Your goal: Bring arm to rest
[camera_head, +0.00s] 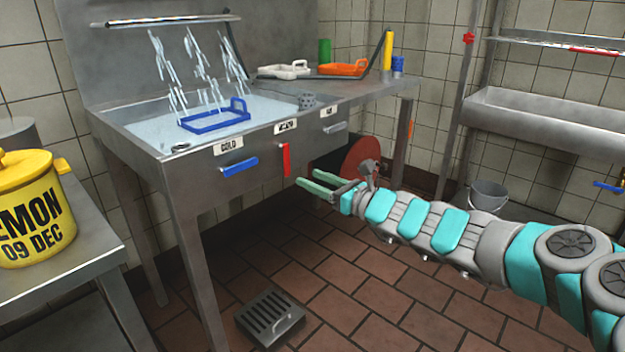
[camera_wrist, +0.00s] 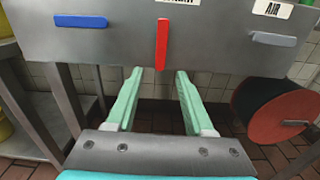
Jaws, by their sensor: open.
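My arm reaches in from the right in the head view, and my gripper (camera_head: 318,188) is in front of the sink unit, just below its front panel. In the wrist view my gripper (camera_wrist: 156,75) has its two green fingers apart with nothing between them. The red lever (camera_head: 286,160) on the panel points down and stands just beyond the fingertips; it also shows upright in the wrist view (camera_wrist: 162,44). I cannot tell whether a finger touches the panel.
The sink basin (camera_head: 140,128) holds water and a blue tray (camera_head: 214,118). Blue handle (camera_head: 240,166) and grey handle (camera_head: 335,127) stick out of the panel. A red reel (camera_head: 361,158) is under the counter. A yellow pot (camera_head: 32,215) stands left. A drain grate (camera_head: 270,315) lies on the floor.

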